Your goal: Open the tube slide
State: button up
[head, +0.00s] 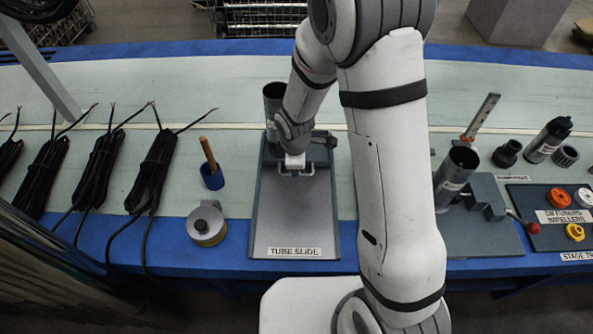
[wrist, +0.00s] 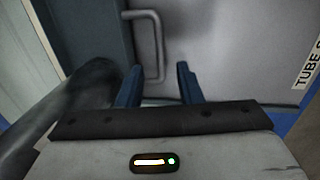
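The tube slide (head: 292,222) is a grey plate in a darker frame, with a "TUBE SLIDE" label at its near end. Its U-shaped metal handle (head: 309,170) is at the far part of the plate, and it also shows in the wrist view (wrist: 158,40). My gripper (head: 295,163) is right at the handle in the head view. A dark tube (head: 272,97) stands upright behind the slide.
Left of the slide are a blue cup (head: 212,178) holding a wooden stick, a round tin (head: 207,224) and several black cable bundles (head: 97,172). To the right, beyond my arm, are a second tube on a grey fixture (head: 470,236) and a dark tray (head: 548,208) of coloured parts.

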jog(key=f, duration=0.3)
jog(key=w+f+b, duration=0.1)
jog(key=f, duration=0.1)
jog(key=shift+r, duration=0.1)
grip_shut()
dwell(0.5)
